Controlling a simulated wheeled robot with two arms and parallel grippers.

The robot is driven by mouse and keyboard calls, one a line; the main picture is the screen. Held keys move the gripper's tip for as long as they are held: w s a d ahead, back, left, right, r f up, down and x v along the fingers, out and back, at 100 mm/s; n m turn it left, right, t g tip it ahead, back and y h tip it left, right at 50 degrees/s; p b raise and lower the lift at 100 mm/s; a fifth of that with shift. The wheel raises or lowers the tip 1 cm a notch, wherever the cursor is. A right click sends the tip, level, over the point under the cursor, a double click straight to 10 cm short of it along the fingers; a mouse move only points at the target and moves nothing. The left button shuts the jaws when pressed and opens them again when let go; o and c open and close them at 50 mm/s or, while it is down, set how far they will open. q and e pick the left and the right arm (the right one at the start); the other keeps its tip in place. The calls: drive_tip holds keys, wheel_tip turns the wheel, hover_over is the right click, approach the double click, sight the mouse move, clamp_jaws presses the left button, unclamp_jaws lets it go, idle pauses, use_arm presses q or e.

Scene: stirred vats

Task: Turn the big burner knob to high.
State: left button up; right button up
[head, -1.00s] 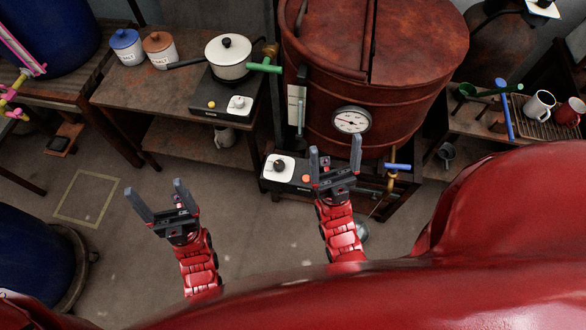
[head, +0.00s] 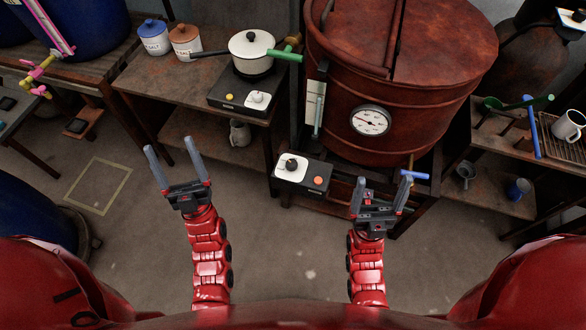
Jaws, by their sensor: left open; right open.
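A black knob (head: 291,165) sits on the white plate of a dark control box (head: 317,178) at the foot of the big rust-red vat (head: 400,85). An orange button (head: 318,180) is beside it on the box. The knob's exact setting is too small to tell. My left gripper (head: 171,146) is open and empty over the floor, left of the box. My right gripper (head: 382,181) is open and empty, right of the box and apart from the knob, in front of the vat's stand.
A small hotplate (head: 233,100) with a white knob (head: 256,97) carries a white pot (head: 251,52) on the left bench. A blue-handled tap (head: 414,175) is close to my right gripper. A dial gauge (head: 370,120) is on the vat. Open floor lies between my arms.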

use_arm(q)
drive_tip(key=w+a+f+n+g+b, duration=0.1)
drive_tip(key=w+a+f+g+b, duration=0.1)
drive_tip(key=w+a+f+b, duration=0.3)
drive_tip(key=w+a+f+g+y+b, duration=0.1)
drive_tip(key=f+g+b, duration=0.2)
drive_tip(key=f, duration=0.4)
drive_tip(key=w+a+f+n+g+b, duration=0.1)
drive_tip(key=w+a+f+g+b, duration=0.1)
drive_tip(key=w+f+b, duration=0.3)
drive_tip(key=m+g+h+b, duration=0.8)
drive_tip(key=m+h+b, duration=0.7)
drive_tip(key=h+b, duration=0.8)
approach(288, 168)
drive_tip(key=shift+y, duration=0.7)
drive_tip(key=x, duration=0.8)
drive_tip(key=r+x, duration=0.1)
drive_tip(key=x, duration=0.3)
drive_tip(key=shift+d+b, duration=0.4)
drive_tip(key=shift+d, duration=0.05)
drive_tip(key=shift+c, duration=0.3)
